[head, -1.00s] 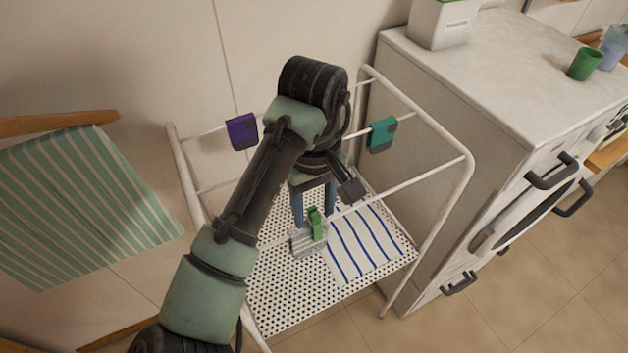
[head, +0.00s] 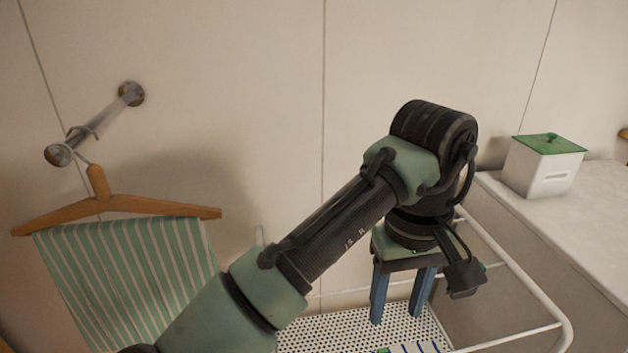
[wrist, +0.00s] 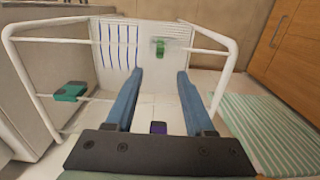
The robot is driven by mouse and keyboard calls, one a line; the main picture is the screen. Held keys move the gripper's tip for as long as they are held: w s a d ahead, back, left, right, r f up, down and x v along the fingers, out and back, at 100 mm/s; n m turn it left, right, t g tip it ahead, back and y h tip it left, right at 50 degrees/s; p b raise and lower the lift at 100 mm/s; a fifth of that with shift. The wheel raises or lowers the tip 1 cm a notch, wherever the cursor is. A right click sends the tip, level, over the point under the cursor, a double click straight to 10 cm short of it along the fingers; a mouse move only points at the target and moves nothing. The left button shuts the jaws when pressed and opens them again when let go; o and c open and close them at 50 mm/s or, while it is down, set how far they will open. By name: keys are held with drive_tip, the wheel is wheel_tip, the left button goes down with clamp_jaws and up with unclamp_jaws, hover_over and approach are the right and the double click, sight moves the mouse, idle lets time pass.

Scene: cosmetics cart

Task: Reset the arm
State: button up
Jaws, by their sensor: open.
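My gripper (head: 399,316) points down with its two blue fingers apart and nothing between them. It is above the white wire-framed cart (head: 520,287), whose perforated shelf (head: 335,332) shows below. In the wrist view my gripper (wrist: 160,76) is also open and empty. Beyond the fingertips, a green clip (wrist: 160,48) is at the clear container on the shelf, beside a white cloth with blue stripes (wrist: 118,50). A teal clip (wrist: 70,92) sits on one cart rail. A purple clip (wrist: 157,128) shows low between the fingers, partly hidden by the gripper's body.
A green-striped towel (head: 130,275) hangs from a wooden hanger (head: 110,205) on a wall rod at left. A white box with a green lid (head: 545,168) stands on the counter (head: 600,225) at right. The wall is close behind the arm.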

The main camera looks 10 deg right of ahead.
drive_tip(key=w+d+r+m+t+h+b, duration=0.1)
drive_tip(key=d+r+m+t+h, duration=0.15)
drive_tip(key=d, duration=0.25)
drive_tip(key=w+d+r+m+t+h+b, duration=0.1)
drive_tip(key=w+d+r+t+h, duration=0.1)
drive_tip(key=d+r+h, duration=0.3)
wheel_tip(320, 180, up, 9)
drive_tip(key=w+d+m+t+h+b, duration=0.1)
drive_tip(key=w+d+m+t+h, duration=0.1)
drive_tip(key=t+h, duration=0.3)
drive_tip(key=s+a+r+n+t+y+b, duration=0.1)
drive_tip(key=s+a+r+t+y, duration=0.2)
drive_tip(key=a, duration=0.6)
drive_tip(key=s+a+r+n+t+y, duration=0.2)
drive_tip(key=s+a+r+t+y, duration=0.2)
drive_tip(key=a+r+t, duration=0.3)
drive_tip(key=s+a+r+n+t+y+b, duration=0.1)
drive_tip(key=s+a+r+n+t+y, duration=0.1)
drive_tip(key=a+r+t+y, duration=0.3)
drive_tip(key=s+a+t, duration=0.1)
drive_tip(key=a+t, duration=0.2)
drive_tip(key=a, duration=0.3)
drive_tip(key=shift+s+a+b, duration=0.15)
drive_tip(key=shift+a+b, duration=0.05)
drive_tip(key=shift+b, duration=0.15)
drive_tip(key=shift+d+y, duration=0.1)
drive_tip(key=shift+y, duration=0.15)
